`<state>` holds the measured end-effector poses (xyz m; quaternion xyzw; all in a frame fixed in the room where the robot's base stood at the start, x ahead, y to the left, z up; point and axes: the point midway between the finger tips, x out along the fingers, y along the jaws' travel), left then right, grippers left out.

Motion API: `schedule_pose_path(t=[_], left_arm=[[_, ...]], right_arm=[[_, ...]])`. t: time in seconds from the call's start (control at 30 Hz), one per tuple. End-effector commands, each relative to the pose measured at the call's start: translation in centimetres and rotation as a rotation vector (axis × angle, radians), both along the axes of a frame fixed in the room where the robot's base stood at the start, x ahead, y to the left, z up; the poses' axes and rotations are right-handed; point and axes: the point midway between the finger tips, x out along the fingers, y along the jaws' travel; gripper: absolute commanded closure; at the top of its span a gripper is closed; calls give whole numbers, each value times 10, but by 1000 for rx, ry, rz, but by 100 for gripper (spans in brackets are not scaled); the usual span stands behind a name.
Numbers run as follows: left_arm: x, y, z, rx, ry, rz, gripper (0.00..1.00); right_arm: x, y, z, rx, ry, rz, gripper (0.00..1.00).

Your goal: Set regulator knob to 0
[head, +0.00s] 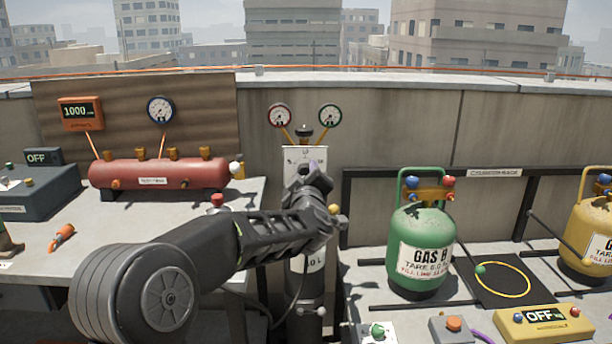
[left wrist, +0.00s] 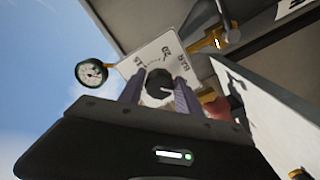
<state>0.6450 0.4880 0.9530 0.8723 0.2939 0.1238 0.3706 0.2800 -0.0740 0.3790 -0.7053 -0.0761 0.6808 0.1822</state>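The regulator panel (head: 292,155) is a white plate on the cylinder (head: 315,264) by the wall, below two round gauges. My left gripper (head: 315,168) is in front of it and hides the knob in the head view. In the left wrist view the dark round knob (left wrist: 158,84) has a short white mark and sits on the white plate (left wrist: 151,55), printed with numbers and BAR. The fingers of my left gripper (left wrist: 159,92) stand on either side of the knob, very close to it. I cannot tell whether they press on it. My right gripper is not in view.
A left gauge (head: 279,116) and a right gauge (head: 329,116) rise above the panel. A workbench with a red tank (head: 160,174) is at left. A green gas bottle (head: 420,250) and a black rack rail stand at right. A concrete wall (head: 400,125) is close behind.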

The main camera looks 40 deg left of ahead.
Motion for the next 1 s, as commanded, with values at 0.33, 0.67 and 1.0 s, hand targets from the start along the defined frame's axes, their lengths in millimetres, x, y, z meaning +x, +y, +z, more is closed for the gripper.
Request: schedule_pose_path(t=[0.33,0.67,1.0], left_arm=[[0,0,0,2,1,1,43],[-15,-11,1,2,-1,0,43],[-57,-43,1,2,-1,0,43]], right_arm=[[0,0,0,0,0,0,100],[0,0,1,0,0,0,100],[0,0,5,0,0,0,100]])
